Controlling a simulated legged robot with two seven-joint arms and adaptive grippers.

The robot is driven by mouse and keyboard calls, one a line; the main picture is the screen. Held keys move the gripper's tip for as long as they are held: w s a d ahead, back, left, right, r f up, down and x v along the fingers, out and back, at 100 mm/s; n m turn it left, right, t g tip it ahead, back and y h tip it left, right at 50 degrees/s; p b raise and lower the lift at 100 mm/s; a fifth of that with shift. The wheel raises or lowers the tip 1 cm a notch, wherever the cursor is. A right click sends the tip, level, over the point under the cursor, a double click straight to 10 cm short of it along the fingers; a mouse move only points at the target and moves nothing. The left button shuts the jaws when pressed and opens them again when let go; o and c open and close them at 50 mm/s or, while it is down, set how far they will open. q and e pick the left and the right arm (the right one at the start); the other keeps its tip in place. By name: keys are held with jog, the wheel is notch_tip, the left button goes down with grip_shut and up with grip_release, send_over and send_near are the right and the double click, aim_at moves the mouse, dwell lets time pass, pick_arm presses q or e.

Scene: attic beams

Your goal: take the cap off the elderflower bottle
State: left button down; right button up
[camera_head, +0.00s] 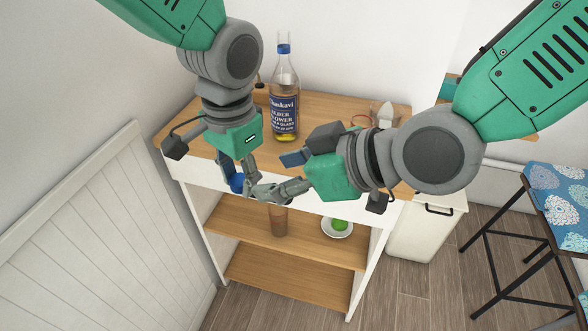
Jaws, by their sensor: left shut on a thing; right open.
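The elderflower bottle (285,100) stands upright at the back of the wooden tabletop, clear glass with a dark blue label and some yellowish liquid low down. Its neck has a blue band, and the mouth above looks pale. My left gripper (238,178) is in front of the bottle, over the table's front edge, shut on a small round blue thing that looks like the cap (236,184). The fingers partly cover it. My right gripper (277,174) is open, just right of the left one, with one finger low and close to the cap. Neither gripper touches the bottle.
A clear glass (384,113) stands at the table's right, partly behind my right arm. A lower shelf (247,230) holds a brown tumbler (278,219) and a white dish (337,228) with a green thing. A white cabinet (425,230) and patterned stools (555,200) stand to the right.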

aim_at(241, 182)
pick_arm(q)
jog(key=shift+a, duration=0.15)
pick_arm(e)
jog(key=x, duration=0.9)
jog(key=shift+w+a+f, duration=0.1)
jog(key=shift+a+f, duration=0.1)
jog(key=shift+a, duration=0.05)
grip_shut()
pick_arm(q)
jog(key=c, duration=1.2)
grip_release()
jog(key=shift+o, duration=0.2)
